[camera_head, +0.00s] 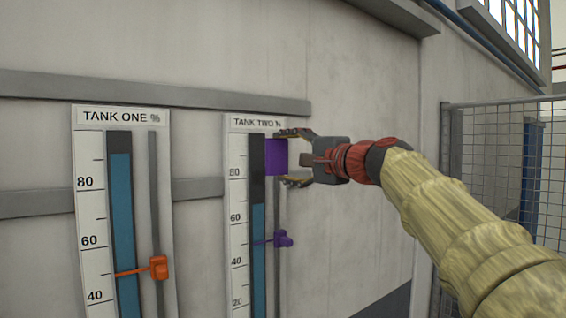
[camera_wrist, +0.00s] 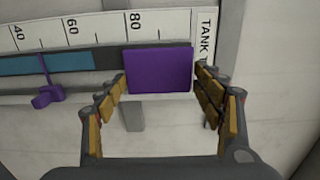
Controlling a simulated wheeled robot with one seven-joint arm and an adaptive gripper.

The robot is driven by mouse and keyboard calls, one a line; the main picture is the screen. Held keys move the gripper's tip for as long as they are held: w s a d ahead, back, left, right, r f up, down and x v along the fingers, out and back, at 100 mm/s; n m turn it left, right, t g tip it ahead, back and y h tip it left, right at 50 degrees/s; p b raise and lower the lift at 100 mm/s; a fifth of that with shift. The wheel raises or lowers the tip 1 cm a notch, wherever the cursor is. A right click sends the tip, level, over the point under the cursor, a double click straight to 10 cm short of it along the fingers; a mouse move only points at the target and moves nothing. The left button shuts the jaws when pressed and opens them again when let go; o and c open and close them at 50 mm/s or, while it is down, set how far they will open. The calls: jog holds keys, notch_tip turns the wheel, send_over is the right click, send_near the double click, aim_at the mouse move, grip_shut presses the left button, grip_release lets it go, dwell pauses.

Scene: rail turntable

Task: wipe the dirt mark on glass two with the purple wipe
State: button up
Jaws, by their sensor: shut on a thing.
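The purple wipe (camera_head: 276,157) is a flat block held in my gripper (camera_head: 292,160) at the upper part of the tank two gauge. My gripper is shut on the wipe, which also shows between the fingers in the wrist view (camera_wrist: 158,70). Glass two (camera_head: 258,215) is a dark tube with blue fill to about 65. The wipe overlaps its right edge near the 80 mark; I cannot tell whether they touch. No dirt mark is visible; the wipe may hide part of the glass.
A purple pointer (camera_head: 283,239) sits on the tank two slider rail below my gripper. The tank one gauge (camera_head: 121,210) with an orange pointer (camera_head: 158,267) stands to the left. A mesh fence (camera_head: 500,165) is at the right. Wall rails run behind the gauges.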

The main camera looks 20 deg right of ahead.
aim_at(264, 178)
notch_tip(264, 178, down, 6)
jog(key=a+b, duration=0.2)
jog(key=b, duration=0.1)
jog(key=shift+h, duration=0.3)
jog(key=shift+p+x, duration=1.2)
jog(key=shift+x, duration=1.5)
jog(key=shift+x, duration=1.2)
jog(key=shift+f, duration=0.15)
jog(key=shift+w+d, duration=0.25)
jog(key=shift+d, duration=0.65)
jog(key=shift+w+d, duration=0.25)
jog(key=shift+d, duration=0.65)
jog(key=shift+w+b, duration=0.1)
jog(key=shift+b, duration=0.25)
